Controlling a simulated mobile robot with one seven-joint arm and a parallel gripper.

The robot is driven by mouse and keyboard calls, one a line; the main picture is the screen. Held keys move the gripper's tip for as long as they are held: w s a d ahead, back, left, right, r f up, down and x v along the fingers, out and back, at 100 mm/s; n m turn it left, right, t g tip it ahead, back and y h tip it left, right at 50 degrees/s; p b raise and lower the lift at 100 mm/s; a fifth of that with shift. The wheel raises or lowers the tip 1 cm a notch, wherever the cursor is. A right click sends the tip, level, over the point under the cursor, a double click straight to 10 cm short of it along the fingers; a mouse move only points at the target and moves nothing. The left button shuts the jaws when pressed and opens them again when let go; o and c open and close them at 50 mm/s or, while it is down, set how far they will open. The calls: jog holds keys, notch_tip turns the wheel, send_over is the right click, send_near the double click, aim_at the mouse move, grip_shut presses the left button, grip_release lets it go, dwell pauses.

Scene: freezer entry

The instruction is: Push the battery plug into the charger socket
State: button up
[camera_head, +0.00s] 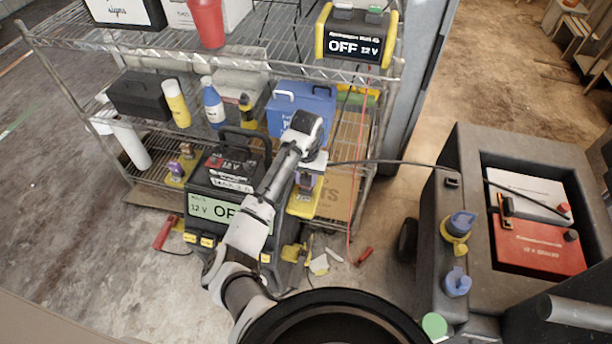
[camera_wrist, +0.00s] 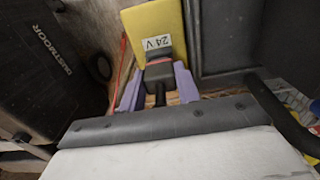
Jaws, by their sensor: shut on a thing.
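My gripper (camera_head: 308,182) is low in front of the wire shelf, its purple fingers over a yellow socket plate (camera_head: 302,206). In the wrist view, the fingers close on both sides of a dark plug (camera_wrist: 159,72) with a red band. Its black cable (camera_head: 400,162) runs right to the battery machine. Behind the plug stands the yellow plate (camera_wrist: 155,22) with a 24 V label (camera_wrist: 157,42). The plug hides the socket, so I cannot tell whether it is inside. The black charger (camera_head: 222,180), with a green display reading 12 V and OFF, stands left of my gripper.
Another yellow plate (camera_head: 178,172) with a purple part is on the left. A second charger (camera_head: 354,38) reading OFF 12 V sits on the upper shelf (camera_head: 265,55). A blue toolbox (camera_head: 300,100) is behind my gripper. The battery machine (camera_head: 465,180) with a red battery (camera_head: 538,247) stands right.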

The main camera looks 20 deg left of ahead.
jog(key=shift+f, duration=0.65)
jog(key=o, duration=1.2)
jog(key=shift+c, duration=0.2)
notch_tip(320, 180, up, 14)
jog(key=shift+f+p, duration=0.1)
jog(key=shift+p, duration=0.4)
